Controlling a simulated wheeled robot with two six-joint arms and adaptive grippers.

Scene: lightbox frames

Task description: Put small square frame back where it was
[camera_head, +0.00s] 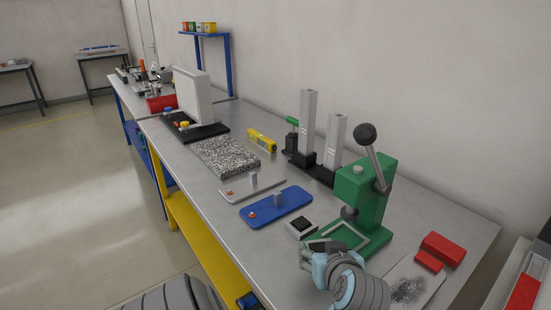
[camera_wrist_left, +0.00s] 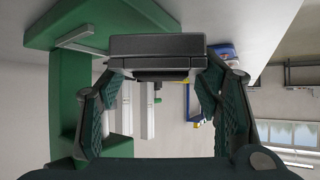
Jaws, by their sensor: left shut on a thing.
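My left gripper (camera_head: 325,252) is low in the head view, beside the front of the green press (camera_head: 370,195). In the left wrist view my gripper (camera_wrist_left: 158,68) is shut on a dark grey flat piece (camera_wrist_left: 156,46), seen edge-on between the fingers. I cannot tell for certain that it is the small square frame; its opening does not show. A light square outline (camera_head: 362,234) lies on the press base, partly behind the gripper. A small pale square with a black middle (camera_head: 302,227) lies just left of the press. My right gripper is not in view.
A blue plate (camera_head: 270,212) and a grey plate (camera_head: 236,193) lie left of the press. Two tall grey posts (camera_head: 308,120) stand behind. Red blocks (camera_head: 443,248) lie to the right, beside a smudged sheet (camera_head: 410,290). The table's front edge is close to the gripper.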

